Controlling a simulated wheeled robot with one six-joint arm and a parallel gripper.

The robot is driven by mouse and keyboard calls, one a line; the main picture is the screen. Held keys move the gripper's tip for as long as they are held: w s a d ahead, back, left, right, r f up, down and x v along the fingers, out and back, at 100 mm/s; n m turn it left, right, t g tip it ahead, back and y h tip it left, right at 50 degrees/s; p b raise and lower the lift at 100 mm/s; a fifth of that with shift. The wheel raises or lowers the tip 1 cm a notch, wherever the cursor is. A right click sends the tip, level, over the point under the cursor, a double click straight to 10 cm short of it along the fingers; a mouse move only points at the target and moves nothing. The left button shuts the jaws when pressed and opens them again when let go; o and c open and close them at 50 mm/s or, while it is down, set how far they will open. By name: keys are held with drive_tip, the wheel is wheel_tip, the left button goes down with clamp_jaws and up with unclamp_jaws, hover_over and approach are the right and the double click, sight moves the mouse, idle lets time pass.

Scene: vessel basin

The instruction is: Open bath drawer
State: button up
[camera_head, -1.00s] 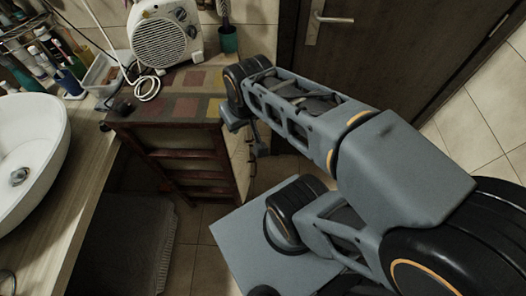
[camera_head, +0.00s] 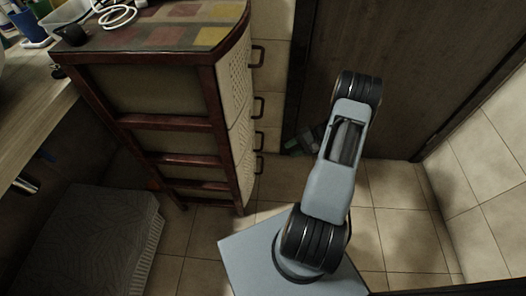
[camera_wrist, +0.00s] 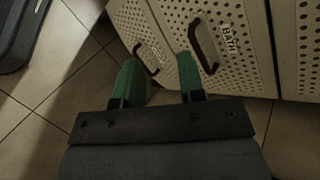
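The drawer cabinet (camera_head: 165,140) stands left of my arm in the head view, with several dark handles (camera_head: 259,106) on its perforated white front. In the wrist view, a drawer front with a white "BATH" label (camera_wrist: 229,39) has a dark curved handle (camera_wrist: 204,48) just left of the label. Another handle (camera_wrist: 147,60) is on the adjoining drawer front to the left. My gripper (camera_wrist: 158,62) is open, with two green fingers spread apart and nothing held. The bath handle appears just right of the right finger; contact is not visible. The visible drawers look closed.
A dark door (camera_head: 375,95) stands behind my arm, and a tiled wall (camera_head: 490,150) is at the right. A grey mat (camera_head: 95,245) lies at the lower left. Small items stand on the counter at the upper left.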

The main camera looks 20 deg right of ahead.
drive_tip(key=w+d+f+n+t+y+b, duration=0.1)
drive_tip(key=w+d+f+n+t+y, duration=0.15)
drive_tip(key=w+d+t, duration=0.2)
drive_tip(key=shift+n+t+h, duration=0.25)
drive_tip(key=shift+n+t, duration=0.1)
drive_tip(key=x, duration=0.4)
drive_tip(key=b+x, duration=0.1)
drive_tip(key=x, duration=0.4)
drive_tip(key=b+x, duration=0.1)
drive_tip(key=x, duration=0.4)
drive_tip(key=shift+w+a+r, duration=0.2)
drive_tip(key=shift+a+r, duration=0.05)
drive_tip(key=shift+r, duration=0.1)
drive_tip(key=shift+c, duration=0.3)
clamp_jaws()
drive_tip(key=shift+d, duration=0.1)
